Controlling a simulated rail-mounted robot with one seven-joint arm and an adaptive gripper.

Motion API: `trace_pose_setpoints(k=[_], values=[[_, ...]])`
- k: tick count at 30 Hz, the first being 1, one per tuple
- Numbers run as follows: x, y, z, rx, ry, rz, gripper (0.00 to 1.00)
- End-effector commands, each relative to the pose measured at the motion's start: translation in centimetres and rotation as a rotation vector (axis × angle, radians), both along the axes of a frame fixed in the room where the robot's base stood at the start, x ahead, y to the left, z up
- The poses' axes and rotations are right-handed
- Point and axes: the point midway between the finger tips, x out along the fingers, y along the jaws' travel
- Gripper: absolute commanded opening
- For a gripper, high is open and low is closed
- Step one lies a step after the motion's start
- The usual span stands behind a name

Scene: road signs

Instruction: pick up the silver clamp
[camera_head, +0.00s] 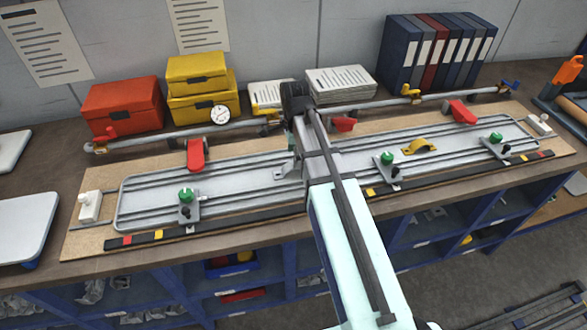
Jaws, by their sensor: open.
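No single part stands out clearly as the silver clamp. A long silver bar clamp (370,104) runs along the back of the wooden board, with coloured end parts and partly hidden behind my arm. Small silver clamp brackets with green knobs stand on the grey slotted plate (240,179): one at left (187,211), one right of my arm (388,170), one far right (497,150). My arm crosses the middle of the bench. My gripper (295,97) is at its dark far end, over the back of the board, open; its fingertips are hard to make out.
Red box (122,108) and stacked yellow boxes (200,85) stand at the back left. Paper stacks (340,82) and a row of binders (440,50) stand behind the bar. Red handles (196,155) and a yellow arched part (420,146) rise from the board.

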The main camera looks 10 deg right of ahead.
Motion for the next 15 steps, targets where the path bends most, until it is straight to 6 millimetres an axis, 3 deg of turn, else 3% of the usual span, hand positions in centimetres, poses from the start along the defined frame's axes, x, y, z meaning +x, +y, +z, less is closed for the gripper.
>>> trace_pose_setpoints(k=[15], values=[[0.0, 0.3, -4.5, 0.000, 0.001, 0.000, 0.67]])
